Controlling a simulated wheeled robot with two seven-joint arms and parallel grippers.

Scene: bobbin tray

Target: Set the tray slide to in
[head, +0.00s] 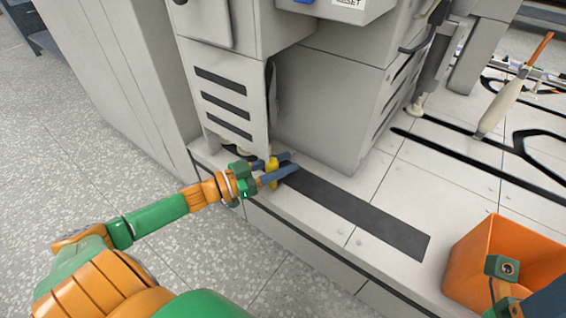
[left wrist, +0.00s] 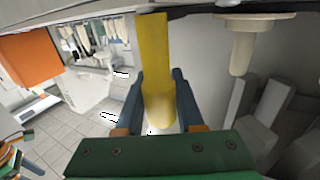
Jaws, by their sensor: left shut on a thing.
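A yellow upright piece (head: 272,166), which looks like the tray slide's handle, stands low at the foot of the pale machine. My left gripper (head: 279,168) is shut on it, with a blue-grey finger on each side. In the left wrist view the yellow piece (left wrist: 154,50) rises between the fingers of the left gripper (left wrist: 158,80). The tray and most of the slide are not clearly visible, so its position is hard to tell. My right gripper (head: 538,300) shows only in part at the lower right corner; its jaw opening cannot be made out.
The pale machine housing (head: 320,100) rises close behind the left gripper. A dark strip (head: 360,215) runs along the base top. An orange bin (head: 475,262) stands at the right, beside my right arm. A pale cylindrical stub (left wrist: 241,50) hangs near the yellow piece in the wrist view.

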